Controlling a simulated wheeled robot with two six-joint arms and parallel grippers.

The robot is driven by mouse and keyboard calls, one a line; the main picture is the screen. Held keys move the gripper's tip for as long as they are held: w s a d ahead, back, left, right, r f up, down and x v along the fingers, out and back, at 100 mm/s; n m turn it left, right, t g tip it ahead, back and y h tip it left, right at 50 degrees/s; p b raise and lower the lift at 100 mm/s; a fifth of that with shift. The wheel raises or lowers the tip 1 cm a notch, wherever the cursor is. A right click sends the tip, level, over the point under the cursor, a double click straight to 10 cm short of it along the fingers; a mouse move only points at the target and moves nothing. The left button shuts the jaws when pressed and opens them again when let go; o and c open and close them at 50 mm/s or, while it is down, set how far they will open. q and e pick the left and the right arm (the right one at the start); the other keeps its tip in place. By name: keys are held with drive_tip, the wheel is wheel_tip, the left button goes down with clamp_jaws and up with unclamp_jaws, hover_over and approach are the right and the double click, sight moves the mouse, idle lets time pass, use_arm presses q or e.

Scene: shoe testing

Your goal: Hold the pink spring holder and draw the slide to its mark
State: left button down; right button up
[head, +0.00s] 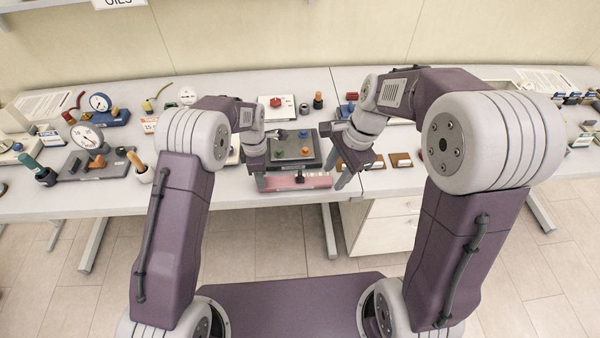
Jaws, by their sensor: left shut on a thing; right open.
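The pink spring holder (288,183) lies near the front edge of the table, low and long from left to right. My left gripper (262,182) is shut on its left end; its fingertips are small and partly hidden by my wrist. A darker part (318,180) shows at the holder's right end; I cannot tell whether it is the slide, and no mark can be made out. My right gripper (338,165) is open and empty, pointing down just to the right of the holder, apart from it.
A dark grey plate (302,148) with coloured knobs stands right behind the holder. Brown pads (400,160) lie to the right of my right gripper. Gauges and tools crowd the left of the table; a red-knobbed white board (277,103) stands behind.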

sight(301, 171)
drive_tip(key=w+a+m+y, duration=0.2)
drive_tip(key=w+a+m, duration=0.2)
drive_tip(key=w, duration=0.6)
drive_tip(key=x, duration=0.4)
drive_tip(key=d+x, duration=0.1)
drive_tip(key=x, duration=0.9)
drive_tip(key=shift+w+d+f, duration=0.25)
drive_tip(key=shift+f, duration=0.3)
clamp_jaws()
